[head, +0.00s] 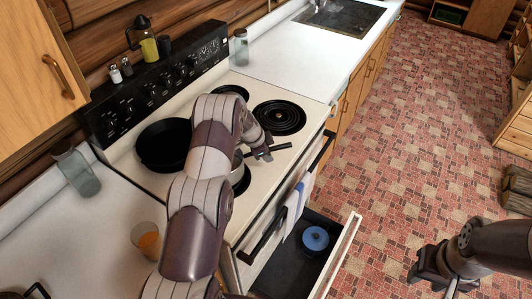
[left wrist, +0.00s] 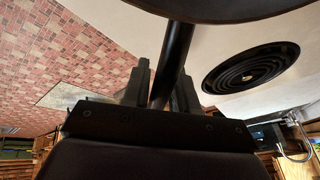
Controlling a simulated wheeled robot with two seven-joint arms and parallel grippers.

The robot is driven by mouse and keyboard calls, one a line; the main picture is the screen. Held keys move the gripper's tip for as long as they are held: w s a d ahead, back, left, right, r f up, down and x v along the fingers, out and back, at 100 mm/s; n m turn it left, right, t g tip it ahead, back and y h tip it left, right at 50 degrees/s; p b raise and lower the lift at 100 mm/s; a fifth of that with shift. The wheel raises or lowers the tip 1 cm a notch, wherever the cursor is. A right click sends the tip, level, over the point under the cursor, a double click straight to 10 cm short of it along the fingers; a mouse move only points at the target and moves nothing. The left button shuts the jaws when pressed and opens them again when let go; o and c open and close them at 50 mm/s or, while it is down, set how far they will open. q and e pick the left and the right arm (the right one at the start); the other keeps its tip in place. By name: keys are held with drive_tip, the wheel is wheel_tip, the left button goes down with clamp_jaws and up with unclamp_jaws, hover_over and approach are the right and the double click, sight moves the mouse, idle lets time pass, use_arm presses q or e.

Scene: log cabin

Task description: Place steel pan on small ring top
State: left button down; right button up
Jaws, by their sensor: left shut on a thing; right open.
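The steel pan (head: 238,160) is mostly hidden behind my left arm in the head view, over the front left part of the stove. My left gripper (head: 262,153) is shut on its dark handle (head: 281,147). In the left wrist view the handle (left wrist: 176,55) runs between the fingers up to the pan's dark underside (left wrist: 225,8). A ring (head: 242,181) shows partly beside my arm, near the pan; I cannot tell whether the pan touches it. Another small ring (head: 230,92) is at the back right. My right gripper (head: 436,279) is open and empty above the floor.
A black pan (head: 163,146) stands on the back left ring. The larger front right ring (head: 279,117) is bare. Below, an open drawer (head: 340,255) holds a blue-lidded pot (head: 315,239). A towel (head: 298,198) hangs at the oven front. A glass (head: 147,242) stands on the left counter.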

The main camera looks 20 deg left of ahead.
use_arm(q)
wheel_tip(320, 180, down, 2)
drive_tip(key=shift+s, duration=0.1)
drive_tip(key=c, duration=0.9)
unclamp_jaws()
